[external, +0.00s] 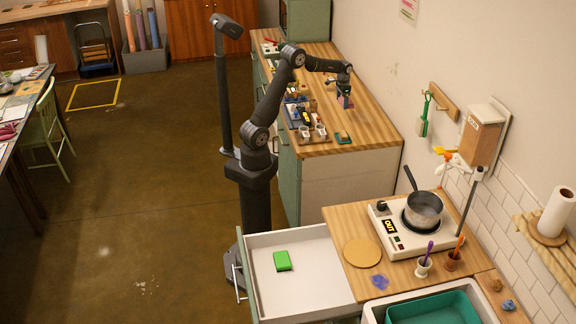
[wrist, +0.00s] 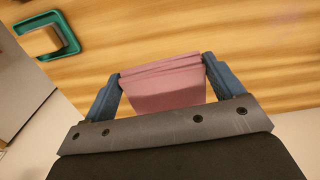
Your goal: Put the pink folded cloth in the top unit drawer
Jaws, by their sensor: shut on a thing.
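The pink folded cloth (wrist: 166,90) is between the two blue fingers of my gripper (wrist: 163,80) in the wrist view. My gripper is shut on it. In the external view my gripper (external: 345,92) holds the pink cloth (external: 346,102) over the far wooden counter. The open drawer (external: 318,258) is at the front, white inside. A green block-like thing (external: 282,261) lies in it. I cannot tell from the view whether other drawers are below it.
The counter (external: 375,125) under my gripper holds small cups and a tray (external: 312,139) of items. A teal-rimmed thing (wrist: 64,32) lies at the upper left in the wrist view. A hot plate with a pot (external: 423,211) and a teal basin (external: 435,310) stand right of the drawer.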

